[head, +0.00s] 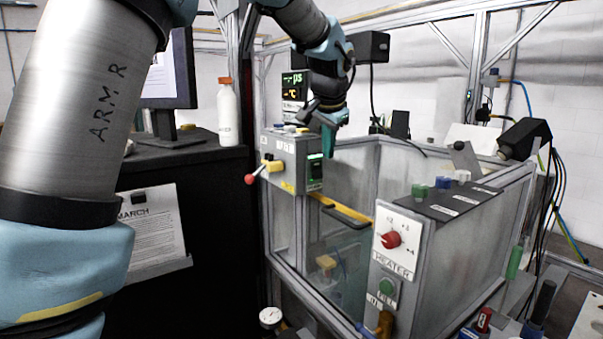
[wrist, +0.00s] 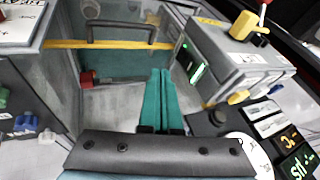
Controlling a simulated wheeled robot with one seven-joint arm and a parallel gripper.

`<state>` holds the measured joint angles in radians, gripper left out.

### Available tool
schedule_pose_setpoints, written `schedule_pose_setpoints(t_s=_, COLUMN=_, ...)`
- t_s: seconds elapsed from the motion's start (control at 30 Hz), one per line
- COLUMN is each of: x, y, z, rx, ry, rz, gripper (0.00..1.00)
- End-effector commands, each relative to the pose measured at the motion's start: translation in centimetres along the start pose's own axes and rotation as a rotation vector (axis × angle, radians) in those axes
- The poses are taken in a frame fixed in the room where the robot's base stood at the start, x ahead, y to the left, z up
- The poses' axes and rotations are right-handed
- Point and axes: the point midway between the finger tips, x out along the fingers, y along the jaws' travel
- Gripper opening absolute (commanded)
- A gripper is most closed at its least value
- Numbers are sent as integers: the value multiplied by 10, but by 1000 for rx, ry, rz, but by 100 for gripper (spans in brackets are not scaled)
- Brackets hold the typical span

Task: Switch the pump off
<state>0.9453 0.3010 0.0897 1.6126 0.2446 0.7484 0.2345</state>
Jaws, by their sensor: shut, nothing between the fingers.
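A grey control box (head: 288,160) stands at the tank's back left corner in the head view. Its right face carries a green-lit panel (head: 315,170), also visible in the wrist view (wrist: 197,73). Its front has a yellow-based lever (head: 271,165) with a red ball (head: 249,179). I cannot read which control is marked for the pump. My gripper (head: 328,150) points down to the right of the box. Its teal fingers, seen in the wrist view (wrist: 158,75), are together and empty, apart from the lit panel.
A heater panel (head: 399,240) with a red dial (head: 390,240) stands at the tank's front. A yellow bar with a dark handle (head: 345,214) crosses the tank. Coloured knobs (head: 442,182) sit on the right ledge. A white bottle (head: 228,115) stands left.

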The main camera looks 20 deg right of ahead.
Motion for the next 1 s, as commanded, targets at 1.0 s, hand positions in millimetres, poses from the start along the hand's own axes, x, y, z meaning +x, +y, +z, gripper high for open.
schedule_pose_setpoints(t_s=1.0, x=63, y=12, z=-28, rx=54, ry=22, rz=-6, gripper=0)
